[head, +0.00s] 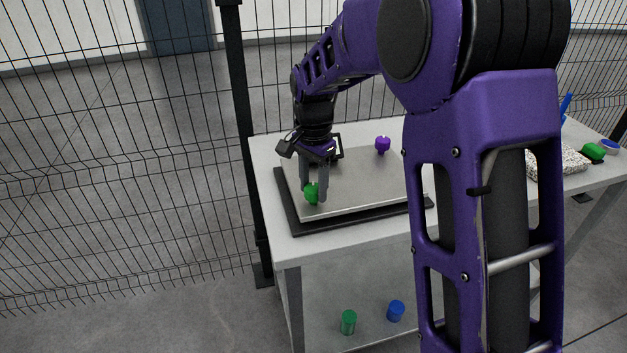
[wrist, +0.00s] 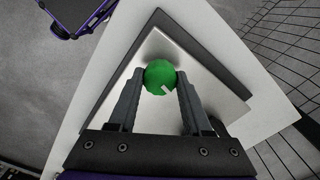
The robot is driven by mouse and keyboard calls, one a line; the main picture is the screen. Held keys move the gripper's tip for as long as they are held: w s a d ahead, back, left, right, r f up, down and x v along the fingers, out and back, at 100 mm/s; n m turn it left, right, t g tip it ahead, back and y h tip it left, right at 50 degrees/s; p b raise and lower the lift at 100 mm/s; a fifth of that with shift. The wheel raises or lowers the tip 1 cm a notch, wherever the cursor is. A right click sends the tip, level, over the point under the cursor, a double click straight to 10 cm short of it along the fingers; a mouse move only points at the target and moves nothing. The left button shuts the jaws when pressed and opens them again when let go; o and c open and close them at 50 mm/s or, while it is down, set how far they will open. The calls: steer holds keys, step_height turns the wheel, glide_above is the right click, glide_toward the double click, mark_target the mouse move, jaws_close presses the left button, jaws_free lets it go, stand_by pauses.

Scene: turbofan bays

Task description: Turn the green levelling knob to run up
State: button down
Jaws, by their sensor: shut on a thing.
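The green levelling knob (head: 312,193) stands at the near left corner of a metal plate (head: 360,187) on the table. In the wrist view the knob (wrist: 160,75) is round, with a short white mark at its lower right edge. My gripper (head: 314,190) reaches down from above and is shut on the knob, one finger on each side. The gripper (wrist: 160,82) also shows in the wrist view with its fingertips against the knob. A purple knob (head: 383,144) stands near the plate's far edge.
The plate lies over a dark base (head: 300,222) on a pale table (head: 262,150). A green object (head: 593,151) and a speckled block (head: 573,160) are at the right. Green (head: 348,322) and blue (head: 396,311) cylinders are below. A wire fence (head: 130,180) stands behind.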

mark_target(313, 187)
steer(key=shift+n+p, duration=0.35)
steer(key=shift+n, duration=0.85)
steer(key=shift+c, duration=1.7)
jaws_free()
step_height(313, 187, up, 18)
steer(key=p, duration=0.2)
steer(key=shift+f, duration=0.25)
